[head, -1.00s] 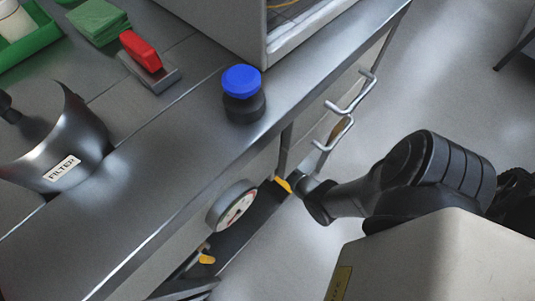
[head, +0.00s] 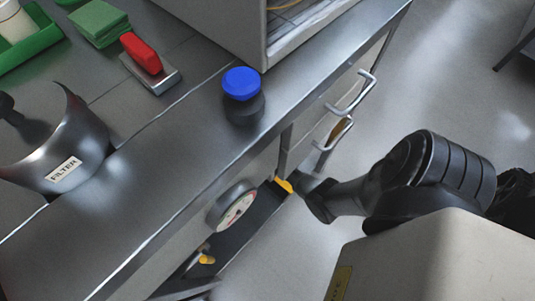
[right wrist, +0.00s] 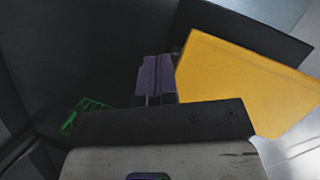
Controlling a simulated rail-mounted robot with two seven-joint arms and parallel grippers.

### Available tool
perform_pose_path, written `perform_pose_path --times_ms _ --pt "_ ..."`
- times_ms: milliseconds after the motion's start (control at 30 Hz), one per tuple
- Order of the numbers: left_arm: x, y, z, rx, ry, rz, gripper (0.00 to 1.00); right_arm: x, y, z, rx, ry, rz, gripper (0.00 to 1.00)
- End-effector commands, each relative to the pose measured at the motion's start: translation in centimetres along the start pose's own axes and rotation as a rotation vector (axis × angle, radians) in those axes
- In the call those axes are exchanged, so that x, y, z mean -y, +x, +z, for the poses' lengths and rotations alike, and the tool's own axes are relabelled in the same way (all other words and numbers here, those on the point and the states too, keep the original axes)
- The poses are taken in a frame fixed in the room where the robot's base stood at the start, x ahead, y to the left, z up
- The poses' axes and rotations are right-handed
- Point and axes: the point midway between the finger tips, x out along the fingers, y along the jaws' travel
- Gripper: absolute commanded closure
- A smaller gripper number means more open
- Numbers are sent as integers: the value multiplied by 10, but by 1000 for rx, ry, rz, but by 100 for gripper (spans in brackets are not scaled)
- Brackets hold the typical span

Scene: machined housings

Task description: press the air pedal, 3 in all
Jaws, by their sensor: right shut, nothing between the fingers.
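The broad yellow plate (right wrist: 245,85), which looks like the air pedal, lies tilted in the right wrist view. My right gripper (right wrist: 157,62) is shut and empty, its fingers close to the plate's left edge. I cannot tell whether they touch it. In the head view a small yellow piece (head: 284,185) shows low under the bench beside my right forearm; the rest is hidden. My right gripper is hidden there below the arm. My left gripper is not in view.
The bench (head: 150,170) carries a blue-capped dark knob (head: 241,85), a red-handled block (head: 143,55) and a filter vessel (head: 75,150). A round gauge (head: 235,210) and drawer handles (head: 352,95) stick out from its front. Open floor (head: 450,80) lies to the right.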

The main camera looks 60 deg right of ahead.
Motion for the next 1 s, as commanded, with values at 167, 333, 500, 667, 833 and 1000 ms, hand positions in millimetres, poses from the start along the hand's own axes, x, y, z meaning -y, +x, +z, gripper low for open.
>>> perform_pose_path --times_ms 167,333,500,667,833,1000 --pt "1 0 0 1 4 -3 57 0 0 0 -1 0 0 100" --pt "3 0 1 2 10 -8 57 0 0 -1 -1 0 0 100" --pt "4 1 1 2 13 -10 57 1 2 -2 -1 0 0 100" --pt "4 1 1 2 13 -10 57 2 3 -2 -1 0 0 100" --pt "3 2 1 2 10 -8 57 4 5 -4 -1 -1 -1 100" --pt "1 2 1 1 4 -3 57 5 6 -5 -2 -1 -2 100"
